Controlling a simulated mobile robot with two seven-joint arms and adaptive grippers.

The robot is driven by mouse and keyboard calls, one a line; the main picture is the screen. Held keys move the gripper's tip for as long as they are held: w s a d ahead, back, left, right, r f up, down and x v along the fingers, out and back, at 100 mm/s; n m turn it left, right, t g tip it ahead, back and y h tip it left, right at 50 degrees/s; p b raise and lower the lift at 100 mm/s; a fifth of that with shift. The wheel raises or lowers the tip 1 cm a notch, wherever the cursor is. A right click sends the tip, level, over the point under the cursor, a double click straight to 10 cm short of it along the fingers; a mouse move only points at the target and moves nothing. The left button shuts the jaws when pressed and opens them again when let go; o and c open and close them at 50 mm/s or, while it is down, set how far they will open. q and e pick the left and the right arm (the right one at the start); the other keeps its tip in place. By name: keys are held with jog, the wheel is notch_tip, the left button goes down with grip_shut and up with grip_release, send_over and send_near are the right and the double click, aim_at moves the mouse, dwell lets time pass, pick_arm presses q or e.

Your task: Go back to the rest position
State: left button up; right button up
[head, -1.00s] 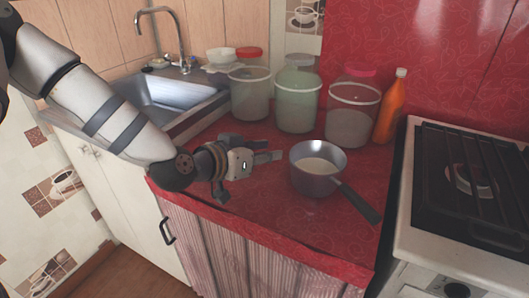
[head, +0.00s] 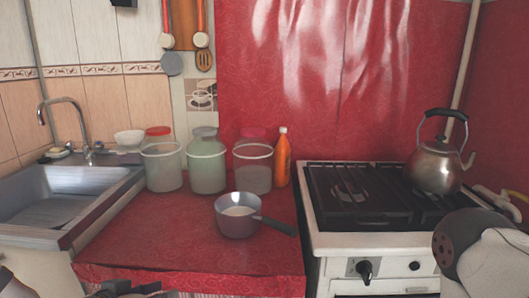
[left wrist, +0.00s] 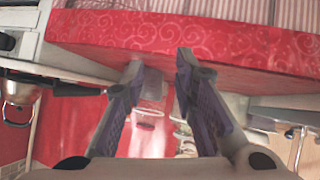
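My left gripper (left wrist: 160,65) is open and empty in the left wrist view, its two fingers apart in front of the red counter edge. In the head view only a dark part of it (head: 130,290) shows at the bottom left, low at the front of the red counter (head: 150,250). It is clear of the saucepan. My right arm shows at the lower right of the head view, but its gripper is out of the picture. A grey saucepan (head: 237,224) with a dark handle and pale contents stands upright on the counter.
A metal sink (head: 65,180) is at the left. Several lidded jars (head: 207,165) and an orange bottle (head: 283,160) stand along the back. A stove (head: 375,240) with a kettle (head: 437,166) is at the right, close to my right arm. The left front counter is bare.

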pick_arm(q)
jog(key=s+d+f+g+y, duration=0.15)
jog(key=s+f+g, duration=0.55)
jog(key=s+f, duration=0.8)
jog(key=s+a+f+g+y, duration=0.1)
jog(key=s+f+g, duration=0.1)
jog(key=s, duration=0.6)
jog(key=s+a+f+n+g+y, duration=0.1)
jog(key=s+f+g, duration=0.1)
jog(key=s, duration=0.7)
jog(key=shift+s+a+n+g, duration=0.2)
jog(key=shift+a+n+g, duration=0.1)
jog(key=shift+g, duration=0.2)
